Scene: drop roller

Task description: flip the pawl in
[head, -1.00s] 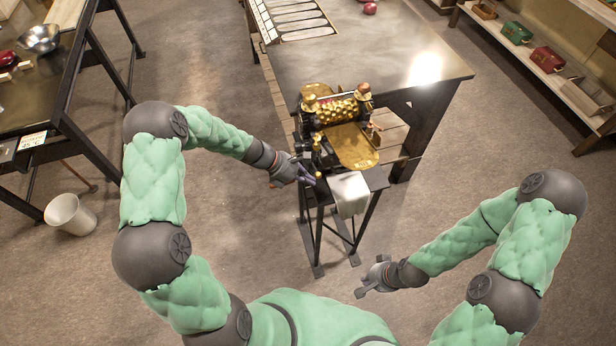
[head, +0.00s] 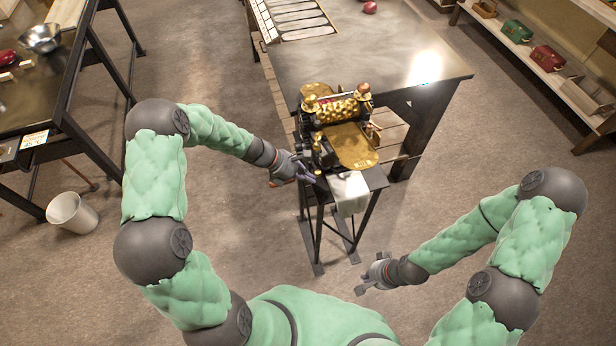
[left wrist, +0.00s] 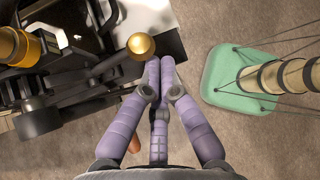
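The drop roller (head: 342,110) is a brass and black machine on a narrow dark stand. I cannot pick out the pawl for certain; a dark lever with a brass ball knob (left wrist: 141,44) at the machine's side may be it. My left gripper (left wrist: 160,62) is at the near left side of the machine. Its purple fingers are together, with nothing seen between them, and the tips are just right of the knob. Whether they touch it is unclear. My right gripper (head: 368,275) is away from the machine, low over the floor, its fingers apart and empty.
A white cloth or sheet (head: 350,190) lies on the stand's near end. A large table (head: 400,50) stands behind the machine. In the left wrist view, a green padded piece (left wrist: 235,80) is at the right. The floor around the stand is open.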

